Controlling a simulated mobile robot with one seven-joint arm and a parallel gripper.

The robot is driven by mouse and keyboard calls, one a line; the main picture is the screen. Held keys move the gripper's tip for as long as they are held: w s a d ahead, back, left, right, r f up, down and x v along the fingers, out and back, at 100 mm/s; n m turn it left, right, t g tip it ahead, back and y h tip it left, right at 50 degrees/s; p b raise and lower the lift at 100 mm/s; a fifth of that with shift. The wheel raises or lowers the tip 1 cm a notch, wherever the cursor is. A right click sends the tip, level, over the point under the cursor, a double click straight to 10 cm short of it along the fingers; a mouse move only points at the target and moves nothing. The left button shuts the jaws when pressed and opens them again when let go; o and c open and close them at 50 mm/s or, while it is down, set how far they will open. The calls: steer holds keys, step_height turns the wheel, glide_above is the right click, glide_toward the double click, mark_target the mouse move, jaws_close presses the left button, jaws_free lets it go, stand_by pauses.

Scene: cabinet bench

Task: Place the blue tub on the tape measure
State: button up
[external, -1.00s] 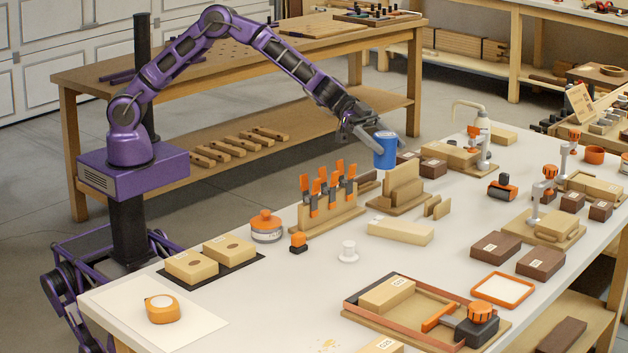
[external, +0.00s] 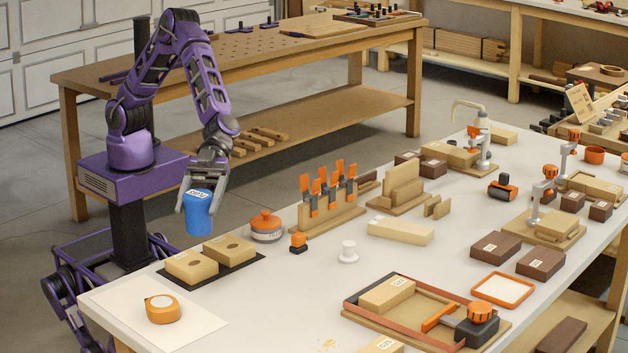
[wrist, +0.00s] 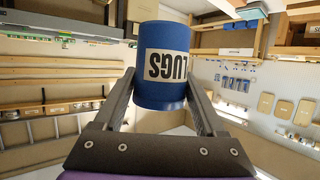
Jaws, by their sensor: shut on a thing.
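The blue tub (external: 198,214) is held in my gripper (external: 205,182), in the air above the wooden blocks at the bench's left side. In the wrist view the tub (wrist: 163,88) sits between my two fingers (wrist: 160,95), and its label reads "LUGS" upside down. The orange tape measure (external: 163,309) lies on a white sheet at the near left corner of the bench, below and to the left of the tub. Nothing rests on the tape measure. It does not show in the wrist view.
Two wooden blocks (external: 191,266) lie on a black mat between the tub and the tape measure. An orange-lidded round tin (external: 266,226) and a rack of orange-handled clamps (external: 328,190) stand to the right. The white sheet (external: 196,322) is bare around the tape measure.

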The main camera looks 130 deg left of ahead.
steer(key=m+g+h, duration=0.1)
steer(key=m+g, duration=0.1)
glide_above(161, 300)
steer(key=shift+d+f+b, duration=0.15)
steer(key=shift+f+b, duration=0.6)
steer(key=shift+f, duration=3)
steer(key=shift+d+f+b, duration=0.1)
steer(key=shift+f+b, duration=0.65)
steer(key=shift+f, duration=3)
steer(key=shift+f, duration=0.1)
steer(key=o, duration=1.5)
steer(key=shift+f, duration=0.1)
steer(key=shift+a+r, duration=0.25)
steer(key=shift+r, duration=0.05)
steer(key=p+v, duration=0.1)
steer(key=v, duration=1)
steer(key=shift+s+a+f+p, duration=0.1)
steer(key=shift+s+a+p, duration=0.15)
steer(key=shift+p, duration=0.15)
